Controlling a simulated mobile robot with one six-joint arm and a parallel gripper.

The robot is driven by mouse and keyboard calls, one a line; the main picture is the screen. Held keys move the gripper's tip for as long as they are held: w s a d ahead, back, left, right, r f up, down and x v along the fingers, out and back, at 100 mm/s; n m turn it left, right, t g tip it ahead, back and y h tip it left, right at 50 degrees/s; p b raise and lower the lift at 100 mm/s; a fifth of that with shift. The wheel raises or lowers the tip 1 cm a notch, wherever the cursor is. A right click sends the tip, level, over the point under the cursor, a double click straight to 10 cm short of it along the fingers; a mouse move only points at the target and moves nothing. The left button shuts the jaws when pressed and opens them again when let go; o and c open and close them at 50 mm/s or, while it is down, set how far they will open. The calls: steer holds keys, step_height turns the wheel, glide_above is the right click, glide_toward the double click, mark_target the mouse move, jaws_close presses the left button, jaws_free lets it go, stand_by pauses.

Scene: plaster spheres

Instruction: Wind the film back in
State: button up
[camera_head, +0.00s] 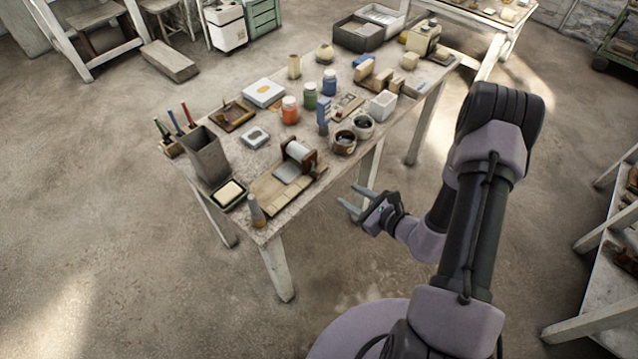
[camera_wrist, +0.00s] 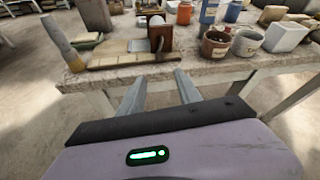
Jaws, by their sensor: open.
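The film (camera_head: 290,172) is a pale grey sheet lying out flat from a white roll (camera_head: 299,151) in a brown holder (camera_head: 310,165) on the table. The holder stands on a tan board near the table's front edge. My gripper (camera_head: 356,202) is open and empty. It is off the table's front edge, in front of the holder and apart from it. Its two fingers (camera_wrist: 158,85) point toward the table.
Two dark-filled pots (camera_head: 344,143) stand right of the holder. Jars and blocks crowd the table (camera_head: 300,215) behind.

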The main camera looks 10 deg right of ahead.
mark_target(318, 177)
steer(key=b+x, duration=0.2)
steer(key=x, duration=1.1)
steer(key=shift+w+a+f, duration=0.15)
steer(key=shift+w+a, duration=0.05)
steer(key=shift+w, duration=0.05)
jaws_close()
